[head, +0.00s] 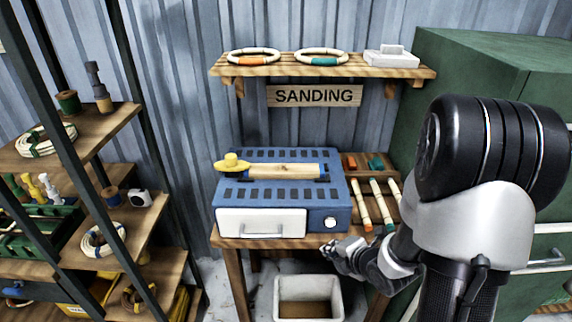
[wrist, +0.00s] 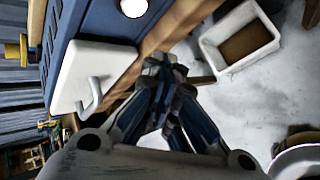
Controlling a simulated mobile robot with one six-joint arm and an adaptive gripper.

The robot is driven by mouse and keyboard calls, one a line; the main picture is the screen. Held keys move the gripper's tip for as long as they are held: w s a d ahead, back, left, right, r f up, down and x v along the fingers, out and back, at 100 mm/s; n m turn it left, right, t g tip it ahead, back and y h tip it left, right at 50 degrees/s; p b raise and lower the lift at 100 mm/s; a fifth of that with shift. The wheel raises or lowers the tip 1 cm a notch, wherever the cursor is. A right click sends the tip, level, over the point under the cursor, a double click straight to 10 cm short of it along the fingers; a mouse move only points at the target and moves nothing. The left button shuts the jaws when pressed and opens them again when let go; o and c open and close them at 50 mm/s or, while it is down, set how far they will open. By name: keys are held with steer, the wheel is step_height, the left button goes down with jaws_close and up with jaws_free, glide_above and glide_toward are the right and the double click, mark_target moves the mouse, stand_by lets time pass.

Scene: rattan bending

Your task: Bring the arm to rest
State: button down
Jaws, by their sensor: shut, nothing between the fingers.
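My gripper (head: 340,250) is low in front of the sanding table's right front edge in the head view. It is shut and empty. In the wrist view my gripper (wrist: 161,66) shows with its fingertips together, near the table's wooden edge (wrist: 185,20). I cannot tell whether they touch the edge. My arm comes in from the right side of the head view, with its large black and silver joint in front of the green cabinet.
A blue machine (head: 335,205) with a white drawer (head: 262,223) stands on the table. A white bin (head: 308,283) sits on the floor below. Sanding rods (head: 381,203) lie at the table's right. A green cabinet (head: 470,60) is at right, and shelves (head: 100,135) at left.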

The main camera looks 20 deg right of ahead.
steer(key=s+a+r+m+g+h, duration=0.1)
steer(key=s+r+m+h, duration=0.15)
steer(key=r+m, duration=0.4)
steer(key=s+a+r+m+g+h, duration=0.1)
steer(key=s+r+m, duration=0.35)
steer(key=r, duration=0.35)
steer(key=s+a+r+m+g+y, duration=0.1)
steer(key=s+a+r+m, duration=0.1)
steer(key=s+a+m, duration=0.3)
steer(key=s+a+r+m+g+y, duration=0.1)
steer(key=s+a+m, duration=0.4)
steer(key=s, duration=0.6)
step_height(320, 180, up, 3)
steer(key=shift+a+f+m+g, duration=0.2)
steer(key=shift+a+m+g, duration=0.2)
steer(key=shift+g, duration=0.2)
